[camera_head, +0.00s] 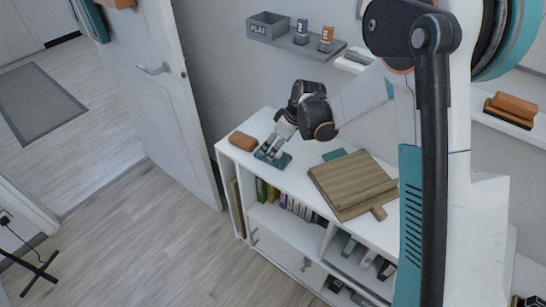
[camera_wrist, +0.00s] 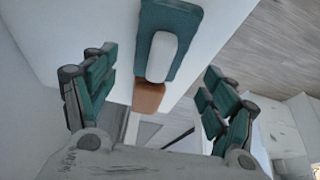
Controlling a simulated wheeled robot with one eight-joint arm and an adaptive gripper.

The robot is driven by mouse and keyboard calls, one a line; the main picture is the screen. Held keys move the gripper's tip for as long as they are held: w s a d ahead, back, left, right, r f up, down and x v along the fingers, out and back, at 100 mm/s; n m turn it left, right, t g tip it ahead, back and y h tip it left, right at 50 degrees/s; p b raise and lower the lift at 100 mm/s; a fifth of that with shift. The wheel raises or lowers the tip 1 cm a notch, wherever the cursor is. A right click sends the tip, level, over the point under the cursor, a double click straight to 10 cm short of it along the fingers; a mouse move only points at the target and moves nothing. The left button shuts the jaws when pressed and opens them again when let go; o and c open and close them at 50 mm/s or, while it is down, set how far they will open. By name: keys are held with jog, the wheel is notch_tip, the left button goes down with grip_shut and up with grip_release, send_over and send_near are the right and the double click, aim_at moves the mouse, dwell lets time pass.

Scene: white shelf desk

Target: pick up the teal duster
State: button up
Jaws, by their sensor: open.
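The teal duster (camera_head: 273,158) lies on the white shelf top near its left end. In the wrist view the duster (camera_wrist: 185,19) shows as a teal pad with a pale rounded handle on top, at the upper middle. My gripper (camera_head: 279,143) is just above the duster in the head view and partly covers it. In the wrist view my gripper (camera_wrist: 160,90) is open, its teal-padded fingers wide apart, with the duster ahead between their lines. Nothing is held. Whether a finger touches the duster cannot be told.
A brown block (camera_head: 243,141) lies just left of the duster; it also shows in the wrist view (camera_wrist: 148,98). A wooden board (camera_head: 350,180) lies to the right, beside another teal item (camera_head: 334,154). A grey wall ledge (camera_head: 310,47) holds small bottles. A white door (camera_head: 150,100) stands open left.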

jog(key=b+x, duration=0.1)
jog(key=x, duration=0.3)
jog(key=shift+f+b, duration=0.3)
jog(key=shift+b, duration=0.1)
jog(key=shift+r, duration=0.1)
jog(key=c, duration=1.2)
jog(key=shift+o, duration=0.2)
notch_tip(320, 180, up, 20)
jog(key=p, duration=0.6)
